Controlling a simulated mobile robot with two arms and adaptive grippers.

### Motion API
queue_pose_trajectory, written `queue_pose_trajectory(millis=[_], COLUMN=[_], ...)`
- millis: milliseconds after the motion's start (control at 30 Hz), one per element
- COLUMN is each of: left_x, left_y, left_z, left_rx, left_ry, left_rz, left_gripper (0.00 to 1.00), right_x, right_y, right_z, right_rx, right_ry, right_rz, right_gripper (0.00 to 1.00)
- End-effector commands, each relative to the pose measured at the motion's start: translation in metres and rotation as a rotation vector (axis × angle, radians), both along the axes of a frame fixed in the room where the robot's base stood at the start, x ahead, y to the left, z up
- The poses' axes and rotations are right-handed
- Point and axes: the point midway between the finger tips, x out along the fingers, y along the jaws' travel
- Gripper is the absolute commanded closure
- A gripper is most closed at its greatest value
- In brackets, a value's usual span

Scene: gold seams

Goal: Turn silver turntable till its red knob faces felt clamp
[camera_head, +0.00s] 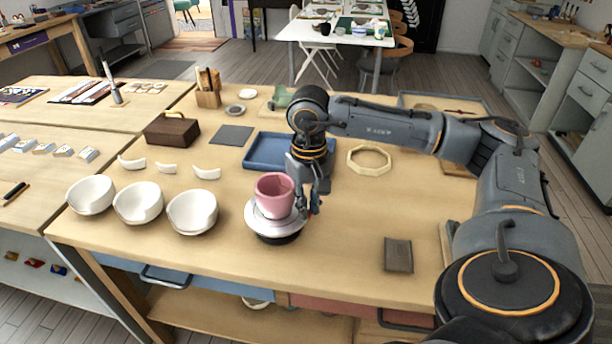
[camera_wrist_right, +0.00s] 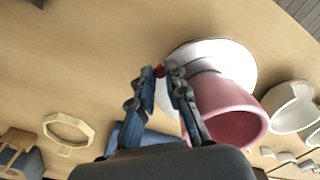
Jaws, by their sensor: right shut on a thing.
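The silver turntable (camera_head: 259,222) stands on a dark base near the front of the wooden bench. A pink cup (camera_head: 274,196) sits on it; both show in the right wrist view, the turntable (camera_wrist_right: 240,62) pale behind the cup (camera_wrist_right: 232,112). The red knob (camera_wrist_right: 159,71) is at the turntable's rim, on its right side in the head view. My right gripper (camera_wrist_right: 165,74) is shut on the knob, its fingertips (camera_head: 311,207) beside the cup. A green piece (camera_head: 281,99) lies at the back of the bench; I cannot tell whether it is the felt clamp. My left gripper is out of view.
Several white bowls (camera_head: 138,203) stand left of the turntable, with curved white shards behind. A blue tray (camera_head: 262,153) lies behind the gripper, an octagonal ring (camera_head: 369,160) to its right. A dark grey pad (camera_head: 398,254) lies front right. Bench between pad and turntable is clear.

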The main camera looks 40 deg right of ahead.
Motion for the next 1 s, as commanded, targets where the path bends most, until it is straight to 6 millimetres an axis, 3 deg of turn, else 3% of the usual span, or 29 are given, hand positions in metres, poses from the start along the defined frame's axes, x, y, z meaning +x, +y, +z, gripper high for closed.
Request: queue_pose_trajectory(millis=[367, 400, 500, 833, 1000], left_x=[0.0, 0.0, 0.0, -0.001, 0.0], left_y=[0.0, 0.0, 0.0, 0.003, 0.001], left_z=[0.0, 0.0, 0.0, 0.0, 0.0], left_rx=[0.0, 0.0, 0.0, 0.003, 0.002], left_ry=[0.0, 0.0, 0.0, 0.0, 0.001], left_rz=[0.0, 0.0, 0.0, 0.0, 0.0], left_gripper=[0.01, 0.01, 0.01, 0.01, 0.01], right_x=[0.001, 0.001, 0.001, 0.001, 0.001], right_y=[-0.001, -0.001, -0.001, 0.0, 0.0], right_z=[0.002, 0.002, 0.002, 0.004, 0.026], right_rx=[0.0, 0.0, 0.0, 0.0, 0.001], right_ry=[-0.007, -0.007, -0.006, -0.003, -0.006], right_rz=[-0.002, -0.002, -0.002, 0.0, 0.0], right_gripper=[1.0, 0.8, 0.64, 0.64, 0.64])
